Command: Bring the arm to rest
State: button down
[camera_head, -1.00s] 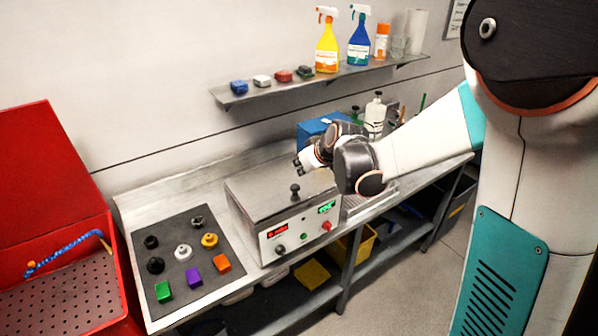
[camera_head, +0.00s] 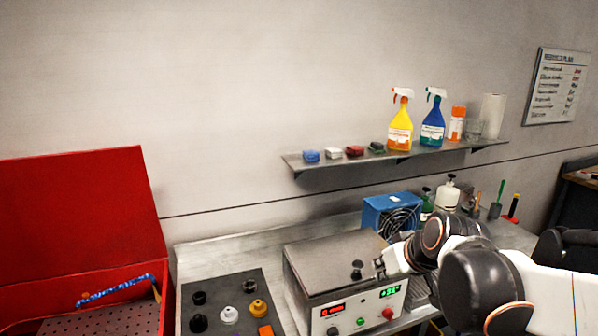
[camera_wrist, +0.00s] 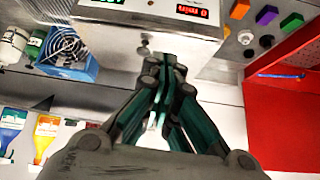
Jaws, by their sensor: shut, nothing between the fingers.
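My arm (camera_head: 545,295) reaches in from the lower right in the head view. My gripper (camera_head: 380,268) is at its end, just right of the black lid knob of the grey box-shaped machine (camera_head: 325,262) in the picture; whether it touches is not clear. In the wrist view, my gripper (camera_wrist: 166,62) has its teal-and-black fingers shut together, with nothing between them. The machine (camera_wrist: 120,45) shows behind the fingertips, with its knob near them.
A blue fan unit (camera_head: 390,213) stands behind the machine. A shelf (camera_head: 400,158) with spray bottles is on the wall. A dark mat (camera_head: 235,292) with several coloured parts lies left of the machine. An open red case (camera_head: 80,225) stands further left.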

jog(key=s+f+m+h+b, duration=0.1)
jog(key=s+f+m+b, duration=0.1)
jog(key=s+f+b, duration=0.9)
jog(key=s+f, duration=0.2)
jog(key=s, duration=0.5)
jog(key=shift+f+g+h, duration=0.15)
jog(key=shift+g+h, duration=0.15)
jog(key=shift+h, duration=0.1)
jog(key=c, duration=2.3)
grip_release()
